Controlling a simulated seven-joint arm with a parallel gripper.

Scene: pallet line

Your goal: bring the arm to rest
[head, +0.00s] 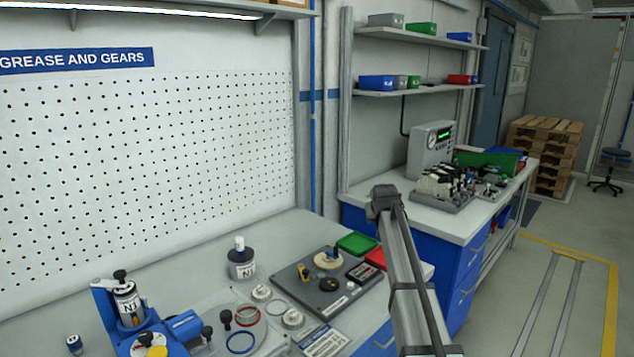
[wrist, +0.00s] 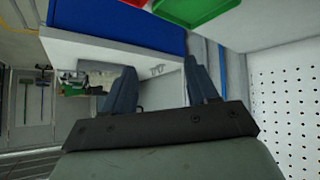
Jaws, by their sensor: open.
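My gripper (wrist: 159,65) shows in the wrist view with its two dark fingers spread apart. It is open, with nothing held between the fingers. In the head view my grey arm reaches up from the bottom edge, right of the middle, in front of the gap between the benches. I cannot make out the fingers in the head view. In the wrist view a blue cabinet face (wrist: 110,22) and a pale surface lie beyond the fingers, and no object touches them.
The near bench (head: 205,258) holds a dark plate (head: 300,270), a labelled pot (head: 242,262), a blue fixture (head: 185,325), and green (head: 356,243) and red (head: 376,258) trays close to my arm. A pegboard (head: 140,170) stands behind. Right of the far bench (head: 408,199) is open floor (head: 535,290).

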